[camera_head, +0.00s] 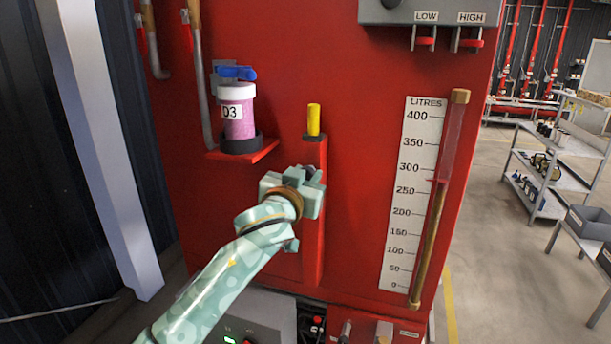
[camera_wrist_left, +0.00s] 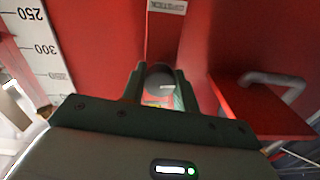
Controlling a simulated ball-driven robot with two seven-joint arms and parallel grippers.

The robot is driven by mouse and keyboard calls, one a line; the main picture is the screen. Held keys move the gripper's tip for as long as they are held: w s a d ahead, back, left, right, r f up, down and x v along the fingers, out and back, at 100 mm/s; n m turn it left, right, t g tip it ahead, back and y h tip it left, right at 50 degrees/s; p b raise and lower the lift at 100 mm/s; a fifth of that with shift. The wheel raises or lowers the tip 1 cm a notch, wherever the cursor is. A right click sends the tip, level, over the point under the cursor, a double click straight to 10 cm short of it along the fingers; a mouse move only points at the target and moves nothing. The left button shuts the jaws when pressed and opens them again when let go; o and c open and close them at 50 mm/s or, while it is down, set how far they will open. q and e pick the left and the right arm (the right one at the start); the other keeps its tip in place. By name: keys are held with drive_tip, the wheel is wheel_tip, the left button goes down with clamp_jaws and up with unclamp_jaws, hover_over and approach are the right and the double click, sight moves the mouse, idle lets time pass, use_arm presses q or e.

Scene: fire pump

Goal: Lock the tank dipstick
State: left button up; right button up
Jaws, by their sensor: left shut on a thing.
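The tank dipstick shows a yellow handle (camera_head: 314,118) standing upright in a dark collar (camera_head: 314,138) on top of a red upright housing (camera_head: 316,240). My left gripper (camera_head: 308,174) is at the front of this housing, a little below the collar. A dipstick label (camera_wrist_left: 166,5) shows on the red housing beyond. The gripper hides much of the part in the head view. My right gripper is not in view.
A litre scale (camera_head: 412,195) and sight tube (camera_head: 440,200) are on the right. A control panel (camera_head: 250,322) is below.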

use_arm(q)
drive_tip(key=m+p, duration=0.1)
drive_tip(key=m, duration=0.1)
drive_tip(key=shift+r+m+p, duration=0.1)
drive_tip(key=shift+m+p, duration=0.2)
drive_tip(key=shift+p, duration=0.1)
drive_tip(key=shift+m+p, duration=0.35)
drive_tip(key=shift+m, duration=1.45)
drive_tip(key=m, duration=0.3)
drive_tip(key=shift+m, duration=0.3)
drive_tip(key=m, duration=0.3)
drive_tip(key=shift+m, duration=0.4)
drive_tip(key=m, duration=0.6)
drive_tip(key=o, duration=1)
